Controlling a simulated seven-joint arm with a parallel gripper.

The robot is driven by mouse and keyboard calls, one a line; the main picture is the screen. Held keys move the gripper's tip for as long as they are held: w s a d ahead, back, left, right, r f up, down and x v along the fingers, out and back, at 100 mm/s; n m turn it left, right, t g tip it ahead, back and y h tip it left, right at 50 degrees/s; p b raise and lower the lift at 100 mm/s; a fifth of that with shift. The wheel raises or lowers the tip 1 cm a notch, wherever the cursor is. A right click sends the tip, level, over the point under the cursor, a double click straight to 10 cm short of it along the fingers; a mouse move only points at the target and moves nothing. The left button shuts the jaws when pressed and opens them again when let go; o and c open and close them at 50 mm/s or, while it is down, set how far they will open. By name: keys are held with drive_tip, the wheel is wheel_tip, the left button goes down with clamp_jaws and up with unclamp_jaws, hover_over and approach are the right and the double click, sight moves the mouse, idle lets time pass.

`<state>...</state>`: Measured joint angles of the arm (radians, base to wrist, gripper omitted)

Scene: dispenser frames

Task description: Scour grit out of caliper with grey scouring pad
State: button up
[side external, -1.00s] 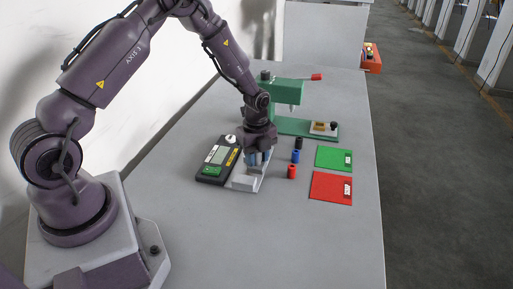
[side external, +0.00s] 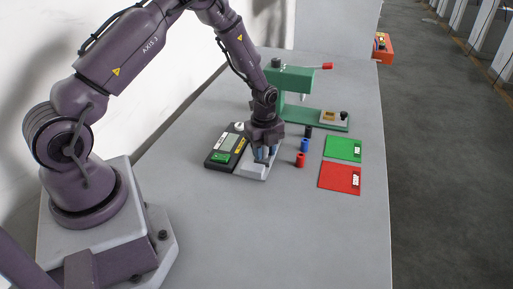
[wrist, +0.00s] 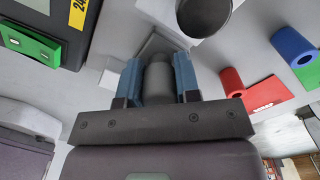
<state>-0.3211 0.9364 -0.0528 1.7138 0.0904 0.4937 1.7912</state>
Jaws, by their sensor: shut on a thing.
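No scouring pad is recognisable in these views. A caliper is not clearly recognisable either; a dark measuring unit with a display (side external: 225,149) stands beside a pale grey block-like fixture (side external: 254,171). My gripper (side external: 265,155) points down over this fixture. In the wrist view my gripper (wrist: 157,64) has its blue fingers shut on a dark grey cylindrical piece (wrist: 158,84). Whether the piece touches the fixture is hidden by the fingers.
Red (side external: 300,160), blue (side external: 304,145) and black (side external: 308,131) cylinders stand right of the fixture. A green mat (side external: 340,145) and a red mat (side external: 337,180) lie further right. A green press (side external: 290,80) stands behind. The front of the table is clear.

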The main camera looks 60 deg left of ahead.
drive_tip(key=shift+w+d, duration=0.2)
drive_tip(key=shift+d, duration=0.05)
drive_tip(key=shift+r, duration=4.15)
